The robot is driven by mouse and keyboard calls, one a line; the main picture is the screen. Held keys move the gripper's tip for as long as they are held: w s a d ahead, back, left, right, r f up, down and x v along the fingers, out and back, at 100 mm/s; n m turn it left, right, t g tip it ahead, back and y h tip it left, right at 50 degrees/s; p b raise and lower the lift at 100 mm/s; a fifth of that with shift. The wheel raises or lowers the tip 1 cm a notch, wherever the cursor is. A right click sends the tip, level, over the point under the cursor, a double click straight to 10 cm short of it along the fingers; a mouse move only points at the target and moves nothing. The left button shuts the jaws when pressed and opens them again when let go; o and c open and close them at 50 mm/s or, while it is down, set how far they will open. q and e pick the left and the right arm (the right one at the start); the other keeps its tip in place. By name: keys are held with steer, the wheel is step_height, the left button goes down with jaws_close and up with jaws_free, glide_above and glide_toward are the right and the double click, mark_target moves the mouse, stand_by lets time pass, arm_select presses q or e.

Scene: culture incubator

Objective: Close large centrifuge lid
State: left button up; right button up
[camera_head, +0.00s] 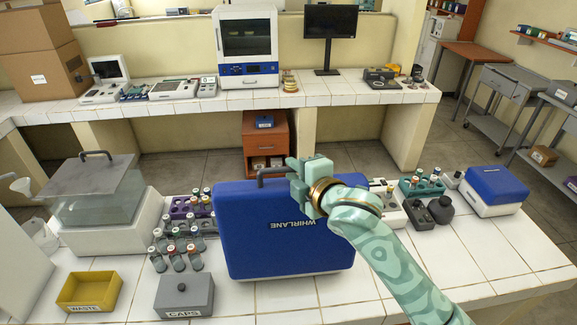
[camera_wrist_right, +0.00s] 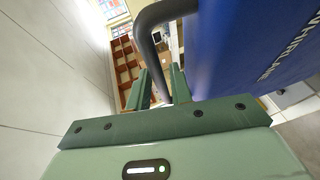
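The large centrifuge lid (camera_head: 284,245) is a blue slab marked WHIRLANE, with the lettering upside down. It stands raised and steeply tilted on the front counter, its broad face toward me. A dark grey handle (camera_head: 272,171) sits at its top edge and shows large in the right wrist view (camera_wrist_right: 145,40). My right gripper (camera_head: 297,170) is at the handle's right end. In the wrist view its two green fingers (camera_wrist_right: 161,92) lie on either side of the handle bar; whether they press on it is unclear. The centrifuge body is hidden behind the lid. My left gripper is out of view.
Left of the lid are tube racks (camera_head: 178,245), a grey CAPS box (camera_head: 185,296), a yellow WASTE bin (camera_head: 89,291) and a clear-sided box (camera_head: 95,190). Right of it are a teal rack (camera_head: 421,187) and a small blue-lidded device (camera_head: 497,188). The front-right counter is clear.

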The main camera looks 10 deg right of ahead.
steer(key=shift+x, duration=1.55)
jaws_close()
